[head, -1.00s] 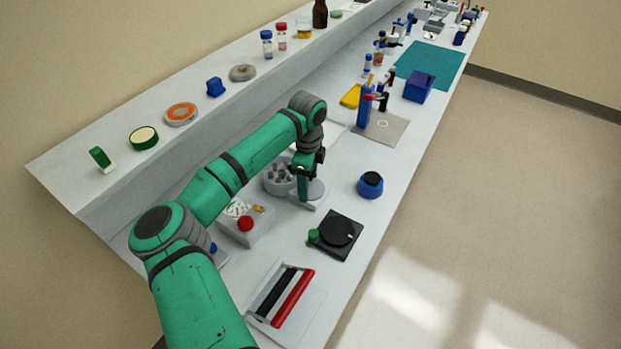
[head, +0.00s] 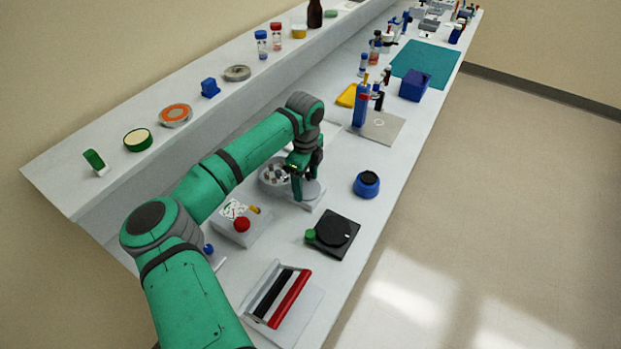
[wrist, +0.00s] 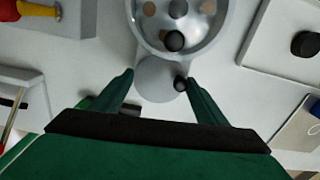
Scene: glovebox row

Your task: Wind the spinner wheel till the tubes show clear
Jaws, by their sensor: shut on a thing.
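The spinner is a pale round bowl (wrist: 222,40) holding several dark and brown round tube tops (wrist: 173,41); in the head view it stands on a light base (head: 313,194) behind my gripper. A grey disc, the spinner wheel (wrist: 158,76), lies in front of the bowl with a small dark knob (wrist: 180,84) at its right edge. My gripper (wrist: 157,78) has its two green fingers on either side of this wheel, shut on it. In the head view my gripper (head: 305,180) points down at the base. I cannot tell whether the tubes look clear.
A box with a red button (head: 241,224) stands left of the spinner. A black plate with a dial (head: 334,234) and a blue round pot (head: 367,184) lie to the right. A red-and-black-barred rack (head: 280,295) is nearer. A raised shelf runs along the back.

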